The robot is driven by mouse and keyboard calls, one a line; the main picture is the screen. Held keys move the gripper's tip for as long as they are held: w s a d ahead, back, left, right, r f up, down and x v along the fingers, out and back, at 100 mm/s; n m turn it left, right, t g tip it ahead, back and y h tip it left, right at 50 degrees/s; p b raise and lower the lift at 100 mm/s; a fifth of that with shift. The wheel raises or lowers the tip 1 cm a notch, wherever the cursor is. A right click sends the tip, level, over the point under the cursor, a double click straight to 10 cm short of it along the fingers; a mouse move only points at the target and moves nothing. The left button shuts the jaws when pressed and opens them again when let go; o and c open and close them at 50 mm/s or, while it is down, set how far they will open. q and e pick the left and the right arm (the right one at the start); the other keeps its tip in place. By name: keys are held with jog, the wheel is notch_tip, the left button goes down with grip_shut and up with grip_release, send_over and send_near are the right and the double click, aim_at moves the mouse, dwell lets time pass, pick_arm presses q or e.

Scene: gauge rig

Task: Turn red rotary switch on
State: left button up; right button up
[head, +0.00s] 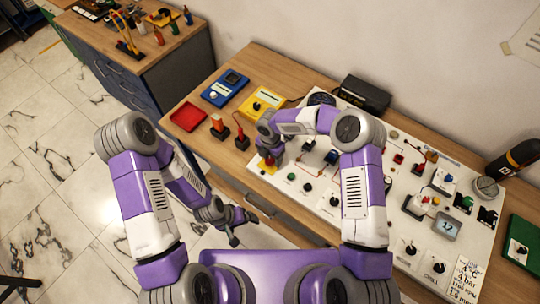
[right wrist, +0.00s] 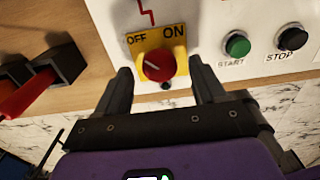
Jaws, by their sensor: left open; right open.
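The red rotary switch (right wrist: 158,65) sits on a yellow plate (right wrist: 178,48) marked OFF at left and ON at right, on the white panel. In the right wrist view, a light mark on the knob points up and left, toward OFF. In the head view the yellow plate (head: 267,166) shows at the panel's left end, with the knob mostly hidden by my right gripper (head: 270,152). In the right wrist view my right gripper (right wrist: 162,88) is open, its fingers on either side of the knob and apart from it. My left gripper (head: 238,228) is open and empty, in front of the bench.
Green START (right wrist: 237,44) and black STOP (right wrist: 291,37) buttons are right of the switch. Red and black plugs (head: 240,136) stand to its left on the wooden bench. A red tray (head: 188,116), blue meter (head: 225,88) and yellow meter (head: 262,104) lie behind.

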jog(key=shift+f, duration=0.55)
jog(key=c, duration=1)
jog(key=shift+c, duration=0.2)
